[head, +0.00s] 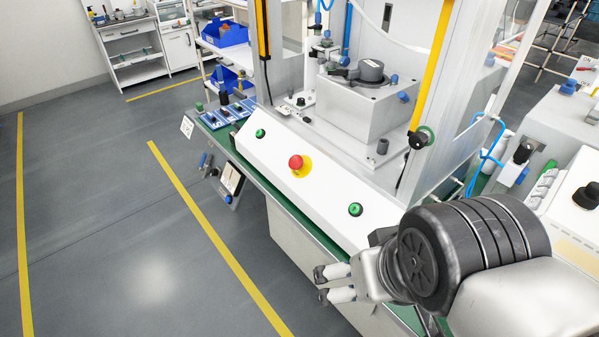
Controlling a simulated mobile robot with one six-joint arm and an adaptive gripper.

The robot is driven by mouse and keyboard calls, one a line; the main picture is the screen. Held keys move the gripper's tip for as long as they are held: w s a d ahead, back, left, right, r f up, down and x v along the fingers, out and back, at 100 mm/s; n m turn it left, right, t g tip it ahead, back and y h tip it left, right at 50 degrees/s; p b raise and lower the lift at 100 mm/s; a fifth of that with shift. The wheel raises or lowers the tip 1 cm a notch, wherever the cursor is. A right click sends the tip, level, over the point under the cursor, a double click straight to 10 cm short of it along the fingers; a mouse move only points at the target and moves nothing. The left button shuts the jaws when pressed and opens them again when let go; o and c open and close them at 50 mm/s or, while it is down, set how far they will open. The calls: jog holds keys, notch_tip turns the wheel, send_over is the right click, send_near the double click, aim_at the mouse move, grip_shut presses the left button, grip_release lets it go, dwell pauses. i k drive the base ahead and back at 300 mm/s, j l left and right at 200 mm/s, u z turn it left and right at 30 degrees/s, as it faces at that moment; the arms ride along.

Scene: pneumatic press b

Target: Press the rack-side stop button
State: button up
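The press's sloped white control panel (318,190) faces the aisle. A red mushroom button (296,162) on a yellow base sits near its middle. A green button (260,133) is at the panel's left end, toward the shelving with blue bins. Another green button (355,209) is at the right end. No labels can be read, so I cannot tell which one is the rack-side stop button. My gripper (322,285) is at the lower right, in front of the panel's right end and apart from the buttons. Its two fingers point left, with a gap between them and nothing held.
Yellow posts (432,65) and clear guards frame the press. A green-edged ledge (290,218) runs below the panel, with blue parts (240,108) at its left end. A grey machine with knobs (587,195) stands at right. The floor at left is clear.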

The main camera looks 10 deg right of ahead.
aim_at(295, 160)
jog(key=i+j+z, duration=0.1)
jog(key=i+j, duration=0.15)
jog(key=i, duration=0.25)
jog(key=i+j+z, duration=0.1)
jog(key=i+j, duration=0.25)
jog(key=i, duration=0.2)
